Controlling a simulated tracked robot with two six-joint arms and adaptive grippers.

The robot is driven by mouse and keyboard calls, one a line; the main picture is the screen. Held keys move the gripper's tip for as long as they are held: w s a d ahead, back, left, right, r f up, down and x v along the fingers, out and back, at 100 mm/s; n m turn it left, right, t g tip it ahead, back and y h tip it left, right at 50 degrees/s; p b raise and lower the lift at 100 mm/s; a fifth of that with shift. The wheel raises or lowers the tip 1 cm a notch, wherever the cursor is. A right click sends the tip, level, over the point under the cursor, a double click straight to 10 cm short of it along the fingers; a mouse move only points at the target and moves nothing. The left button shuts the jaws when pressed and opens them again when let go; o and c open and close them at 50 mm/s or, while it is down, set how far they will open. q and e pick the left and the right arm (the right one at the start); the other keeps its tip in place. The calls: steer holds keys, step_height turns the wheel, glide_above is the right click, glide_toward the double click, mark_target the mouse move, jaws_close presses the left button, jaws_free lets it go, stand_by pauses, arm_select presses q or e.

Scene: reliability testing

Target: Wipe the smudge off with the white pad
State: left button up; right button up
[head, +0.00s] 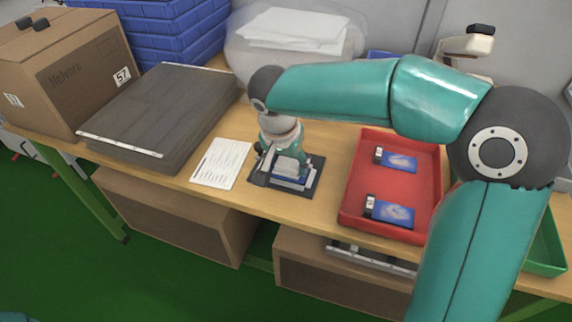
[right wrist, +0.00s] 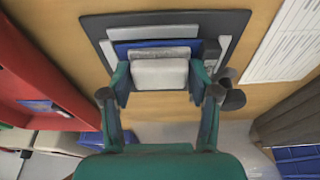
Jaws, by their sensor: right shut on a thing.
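My right gripper (head: 284,150) points down over the dark mat (head: 307,190) on the wooden table. In the right wrist view the gripper (right wrist: 160,78) is shut on the white pad (right wrist: 159,74), one finger on each side; the pad also shows in the head view (head: 288,167). The pad lies over a blue-faced part (right wrist: 122,48) in a silver frame (right wrist: 222,42) on the mat. It looks to be on or just above the blue face; I cannot tell if they touch. No smudge is visible; the pad and fingers cover part of the face. My left gripper is not in view.
A red tray (head: 350,212) with two blue-faced units (head: 397,212) stands right of the mat. A printed sheet (head: 221,163) lies to its left, beside a dark grey slab (head: 165,105). A cardboard box (head: 75,75) and blue crates (head: 170,35) stand at the back left.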

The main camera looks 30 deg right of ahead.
steer(key=shift+s+d+f+b, duration=0.1)
steer(key=shift+s+d+b, duration=0.25)
steer(key=shift+s+b, duration=0.05)
steer(key=shift+s+d+b, duration=0.45)
steer(key=shift+s+d, duration=0.5)
steer(key=shift+s, duration=0.1)
steer(key=shift+r+p, duration=2.3)
steer(key=shift+r, duration=0.75)
step_height(320, 180, up, 3)
steer(key=shift+p, duration=1.15)
steer(key=shift+f, duration=0.1)
